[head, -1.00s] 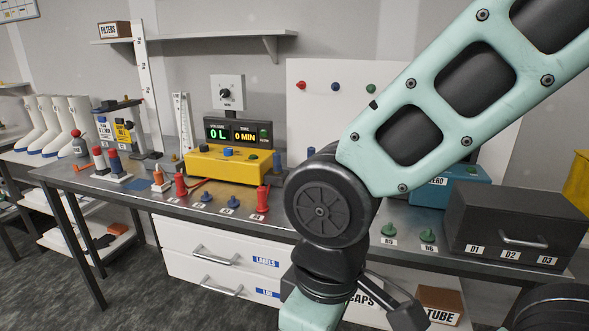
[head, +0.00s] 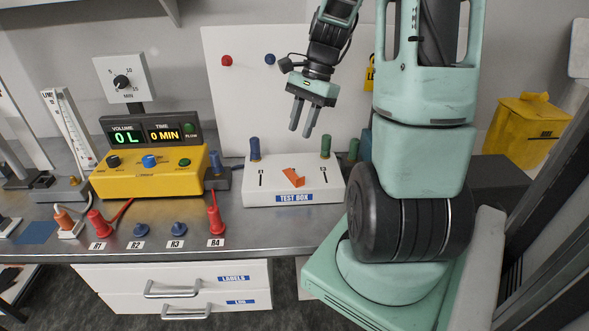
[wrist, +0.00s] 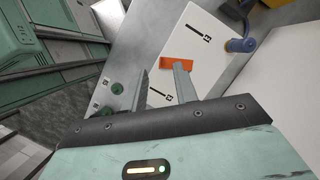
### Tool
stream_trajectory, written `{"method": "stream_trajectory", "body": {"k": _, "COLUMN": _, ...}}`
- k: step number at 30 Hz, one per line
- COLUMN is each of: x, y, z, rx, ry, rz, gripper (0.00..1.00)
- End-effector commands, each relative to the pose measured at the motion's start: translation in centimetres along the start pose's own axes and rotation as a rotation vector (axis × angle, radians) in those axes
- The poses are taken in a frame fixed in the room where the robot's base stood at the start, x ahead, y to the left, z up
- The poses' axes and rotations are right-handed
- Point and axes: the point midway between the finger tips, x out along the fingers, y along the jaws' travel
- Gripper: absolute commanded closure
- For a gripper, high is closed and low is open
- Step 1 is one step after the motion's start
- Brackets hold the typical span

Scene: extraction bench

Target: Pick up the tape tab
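A small orange tab (head: 293,177), which looks like the tape tab, is on top of the white test box (head: 262,194), between two black slots. It also shows in the wrist view (wrist: 178,62), near the tip of one finger. My gripper (head: 301,133) points down above the test box with its two fingers apart. Nothing is between the fingers. In the head view clear space shows between the fingertips and the orange tab.
Blue (head: 254,149) and green (head: 326,147) posts stand at the test box's back edge. A yellow device (head: 150,172) with knobs stands to the left. Red plugs (head: 216,222) and blue knobs (head: 179,229) line the bench front. A white panel (head: 240,90) stands behind.

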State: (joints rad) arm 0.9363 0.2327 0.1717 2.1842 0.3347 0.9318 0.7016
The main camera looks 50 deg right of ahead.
Motion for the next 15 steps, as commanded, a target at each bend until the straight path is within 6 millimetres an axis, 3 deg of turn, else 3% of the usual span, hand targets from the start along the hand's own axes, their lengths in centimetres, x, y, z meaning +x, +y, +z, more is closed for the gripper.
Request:
{"method": "stream_trajectory", "body": {"k": 1, "x": -1.5, "y": 0.7, "z": -1.8, "rx": 0.092, "ry": -0.009, "rz": -0.022, "gripper": 0.71}}
{"method": "stream_trajectory", "body": {"k": 3, "x": -2.4, "y": 1.5, "z": -3.5, "rx": 0.186, "ry": -0.021, "rz": -0.042, "gripper": 0.71}}
{"method": "stream_trajectory", "body": {"k": 7, "x": -3.3, "y": 2.4, "z": -5.4, "rx": 0.287, "ry": -0.034, "rz": -0.066, "gripper": 0.71}}
{"method": "stream_trajectory", "body": {"k": 11, "x": -2.4, "y": 2.6, "z": -5.8, "rx": 0.313, "ry": -0.040, "rz": -0.070, "gripper": 0.71}}
{"method": "stream_trajectory", "body": {"k": 15, "x": 0.3, "y": 2.5, "z": -5.7, "rx": 0.313, "ry": -0.042, "rz": -0.066, "gripper": 0.71}}
